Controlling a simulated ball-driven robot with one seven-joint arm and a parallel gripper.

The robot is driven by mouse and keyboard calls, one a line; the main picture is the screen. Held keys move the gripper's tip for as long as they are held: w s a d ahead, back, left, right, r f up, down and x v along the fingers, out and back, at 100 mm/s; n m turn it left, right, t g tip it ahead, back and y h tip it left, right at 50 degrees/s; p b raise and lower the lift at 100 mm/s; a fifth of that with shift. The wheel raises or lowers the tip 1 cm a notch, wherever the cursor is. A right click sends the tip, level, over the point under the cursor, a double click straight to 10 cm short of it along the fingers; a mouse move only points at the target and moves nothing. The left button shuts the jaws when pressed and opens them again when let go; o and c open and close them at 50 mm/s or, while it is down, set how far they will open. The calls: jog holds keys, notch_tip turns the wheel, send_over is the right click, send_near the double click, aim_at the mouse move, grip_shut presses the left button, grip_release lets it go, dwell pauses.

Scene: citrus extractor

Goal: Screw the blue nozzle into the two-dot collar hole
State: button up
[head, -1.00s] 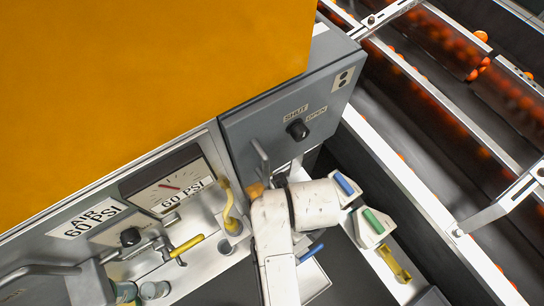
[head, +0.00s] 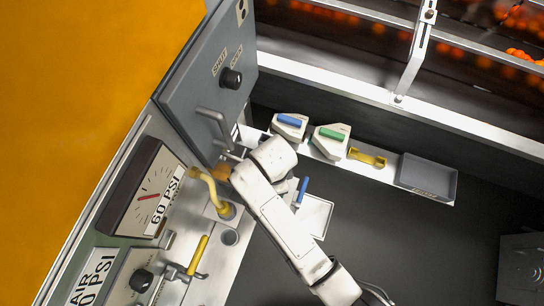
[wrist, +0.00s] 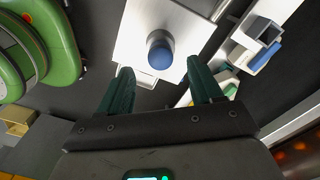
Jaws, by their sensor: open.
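The blue nozzle (head: 302,190) stands on a small white tray (head: 318,222) beside my arm in the head view. In the wrist view it shows nearly end-on as a round blue top (wrist: 160,56) on the pale tray (wrist: 190,22). My gripper (wrist: 158,82) is open, with its two green fingers apart. The nozzle appears ahead of the gap between the fingertips, and nothing is held. In the head view my arm hides the gripper.
A grey door with a black knob (head: 231,79) and a handle stands left of my arm. White blocks with blue (head: 290,121) and green (head: 332,134) bars, a yellow bracket (head: 367,157) and a grey bin (head: 428,177) line the ledge. A yellow spout (head: 209,186) is close to my arm.

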jog(key=shift+f, duration=2.8)
jog(key=c, duration=0.9)
jog(key=o, duration=0.9)
jog(key=shift+r, duration=0.1)
notch_tip(320, 180, up, 11)
